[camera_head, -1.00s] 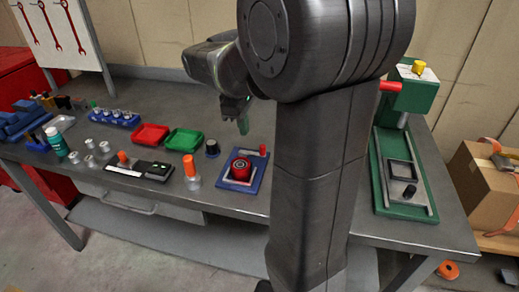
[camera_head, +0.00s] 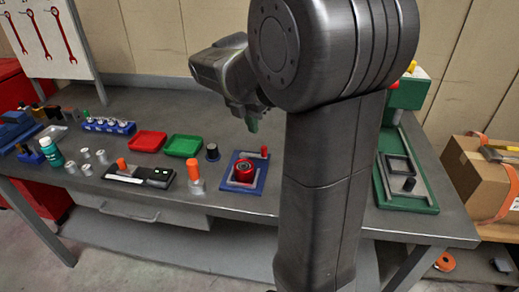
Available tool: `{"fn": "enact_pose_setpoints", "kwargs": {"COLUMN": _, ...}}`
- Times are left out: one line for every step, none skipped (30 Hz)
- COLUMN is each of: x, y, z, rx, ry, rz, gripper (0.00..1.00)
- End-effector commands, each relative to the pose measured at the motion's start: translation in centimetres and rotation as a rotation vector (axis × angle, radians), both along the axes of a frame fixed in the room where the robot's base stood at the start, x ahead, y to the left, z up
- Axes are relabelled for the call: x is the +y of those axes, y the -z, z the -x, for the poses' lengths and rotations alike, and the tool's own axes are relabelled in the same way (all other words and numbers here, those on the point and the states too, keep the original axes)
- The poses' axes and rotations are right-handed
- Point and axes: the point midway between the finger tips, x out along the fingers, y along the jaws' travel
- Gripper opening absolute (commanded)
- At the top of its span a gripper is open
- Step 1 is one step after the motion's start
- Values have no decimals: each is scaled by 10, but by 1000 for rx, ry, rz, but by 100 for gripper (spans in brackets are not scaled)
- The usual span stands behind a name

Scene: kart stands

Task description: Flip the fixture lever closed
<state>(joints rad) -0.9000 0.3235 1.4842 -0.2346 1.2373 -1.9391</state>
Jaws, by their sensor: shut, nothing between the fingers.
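The fixture is a blue base plate (camera_head: 229,187) near the front edge of the bench, holding a round red part (camera_head: 243,171) with a dark centre. A short lever with a red knob (camera_head: 264,152) stands up at its back right corner. My gripper (camera_head: 252,125) hangs above and behind the fixture, apart from it, with its green-tipped fingers together and empty. My large arm link covers the bench right of the fixture.
A green press (camera_head: 410,200) stands on the right of the bench. An orange-capped bottle (camera_head: 195,175), a dark knob (camera_head: 212,152), a green tray (camera_head: 182,146) and a red tray (camera_head: 149,141) lie to the left. Bare bench shows behind the fixture.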

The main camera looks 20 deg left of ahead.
Motion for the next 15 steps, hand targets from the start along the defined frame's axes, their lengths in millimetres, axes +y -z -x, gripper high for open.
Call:
{"fn": "enact_pose_setpoints", "kwargs": {"x": 0, "y": 0, "z": 0, "rx": 0, "ry": -3, "rz": 1, "gripper": 0}}
{"fn": "enact_pose_setpoints", "kwargs": {"x": 0, "y": 0, "z": 0, "rx": 0, "ry": -4, "rz": 1, "gripper": 0}}
{"fn": "enact_pose_setpoints", "kwargs": {"x": 0, "y": 0, "z": 0, "rx": 0, "ry": -4, "rz": 1, "gripper": 0}}
{"fn": "enact_pose_setpoints", "kwargs": {"x": 0, "y": 0, "z": 0, "rx": 0, "ry": -4, "rz": 1, "gripper": 0}}
{"fn": "enact_pose_setpoints", "kwargs": {"x": 0, "y": 0, "z": 0, "rx": 0, "ry": -3, "rz": 1, "gripper": 0}}
{"fn": "enact_pose_setpoints", "kwargs": {"x": 0, "y": 0, "z": 0, "rx": 0, "ry": -3, "rz": 1, "gripper": 0}}
{"fn": "enact_pose_setpoints", "kwargs": {"x": 0, "y": 0, "z": 0, "rx": 0, "ry": -3, "rz": 1, "gripper": 0}}
{"fn": "enact_pose_setpoints", "kwargs": {"x": 0, "y": 0, "z": 0, "rx": 0, "ry": -3, "rz": 1, "gripper": 0}}
{"fn": "enact_pose_setpoints", "kwargs": {"x": 0, "y": 1, "z": 0, "rx": 0, "ry": -3, "rz": 1, "gripper": 0}}
{"fn": "enact_pose_setpoints", "kwargs": {"x": 0, "y": 1, "z": 0, "rx": 0, "ry": -2, "rz": 1, "gripper": 0}}
{"fn": "enact_pose_setpoints", "kwargs": {"x": 0, "y": 3, "z": -1, "rx": 0, "ry": -2, "rz": 1, "gripper": 0}}
{"fn": "enact_pose_setpoints", "kwargs": {"x": 0, "y": 6, "z": -1, "rx": 0, "ry": -2, "rz": 1, "gripper": 0}}
{"fn": "enact_pose_setpoints", "kwargs": {"x": -1, "y": 9, "z": -2, "rx": 1, "ry": -1, "rz": 2, "gripper": 0}}
{"fn": "enact_pose_setpoints", "kwargs": {"x": -1, "y": 13, "z": -3, "rx": 2, "ry": -1, "rz": 3, "gripper": 0}}
{"fn": "enact_pose_setpoints", "kwargs": {"x": -1, "y": 18, "z": -4, "rx": 2, "ry": -1, "rz": 4, "gripper": 0}}
